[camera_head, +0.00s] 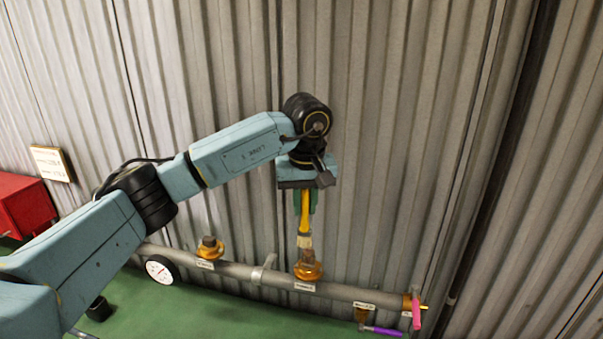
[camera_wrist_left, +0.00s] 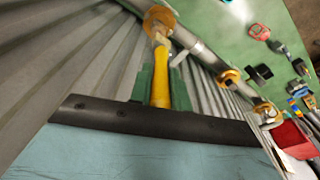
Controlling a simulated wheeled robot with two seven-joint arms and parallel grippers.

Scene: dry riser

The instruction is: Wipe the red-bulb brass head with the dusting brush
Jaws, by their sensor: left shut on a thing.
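My left gripper (camera_head: 305,199) is shut on the yellow handle of the dusting brush (camera_head: 304,217), which points down with its pale bristle end lowest. The brush also shows in the left wrist view (camera_wrist_left: 161,88), between the green fingers. The bristle end is at the brass head (camera_head: 308,271) at the middle of the grey pipe (camera_head: 340,290) and appears to touch it. This head also shows in the left wrist view (camera_wrist_left: 158,18). I cannot make out a red bulb on it; the brush covers part of it. My right gripper is not in view.
Another brass head (camera_head: 210,248) stands on the pipe to the left, near a round white gauge (camera_head: 162,269). A pink-handled part (camera_head: 416,311) and a purple-handled part (camera_head: 383,330) are at the right end. The corrugated wall (camera_head: 400,150) is close behind. A red box (camera_head: 24,205) stands far left.

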